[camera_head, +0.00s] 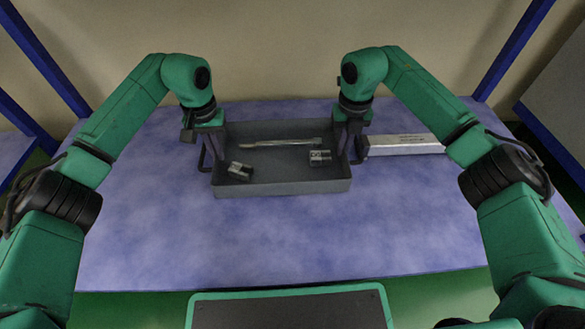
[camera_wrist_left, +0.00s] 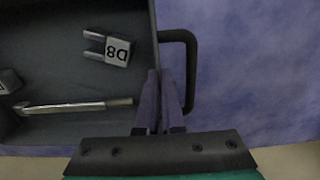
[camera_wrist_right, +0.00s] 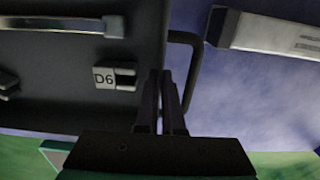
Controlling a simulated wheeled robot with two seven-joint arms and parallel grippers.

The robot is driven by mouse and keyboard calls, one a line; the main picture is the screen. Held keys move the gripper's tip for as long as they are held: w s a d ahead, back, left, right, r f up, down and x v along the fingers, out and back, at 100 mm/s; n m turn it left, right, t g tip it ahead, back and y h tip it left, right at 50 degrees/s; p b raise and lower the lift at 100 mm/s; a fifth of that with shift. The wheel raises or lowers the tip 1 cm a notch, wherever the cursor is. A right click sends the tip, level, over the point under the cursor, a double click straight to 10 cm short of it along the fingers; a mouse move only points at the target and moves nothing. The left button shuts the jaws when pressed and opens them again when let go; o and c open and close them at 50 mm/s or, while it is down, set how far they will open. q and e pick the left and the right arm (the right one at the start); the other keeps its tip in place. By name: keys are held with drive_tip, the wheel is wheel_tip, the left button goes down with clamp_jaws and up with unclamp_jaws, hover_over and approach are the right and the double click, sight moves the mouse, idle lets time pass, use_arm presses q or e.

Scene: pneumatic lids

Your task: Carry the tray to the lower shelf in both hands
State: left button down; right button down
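The grey open tray (camera_head: 285,189) is at the far middle of the blue work surface, level; I cannot tell whether it touches the surface. It holds a long metal tool (camera_head: 283,143) and two small metal parts, one marked D8 (camera_wrist_left: 117,51) near the left end and one marked D6 (camera_wrist_right: 104,77) near the right end. My left gripper (camera_wrist_left: 160,75) has its fingers close together astride the tray's left end wall, beside the dark handle (camera_wrist_left: 193,65). My right gripper (camera_wrist_right: 162,75) is likewise on the right end wall, beside that handle (camera_wrist_right: 195,60). Both look shut on the walls.
A long whitish box (camera_head: 405,145) lies just right of the tray, near my right gripper. The blue surface (camera_head: 290,240) in front of the tray is clear. Blue posts (camera_head: 512,50) stand at both sides, with a wall behind. I cannot make out a lower shelf for certain.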

sight(221, 164)
use_arm(q)
drive_tip(key=shift+f, duration=0.1)
use_arm(e)
drive_tip(key=shift+f, duration=0.1)
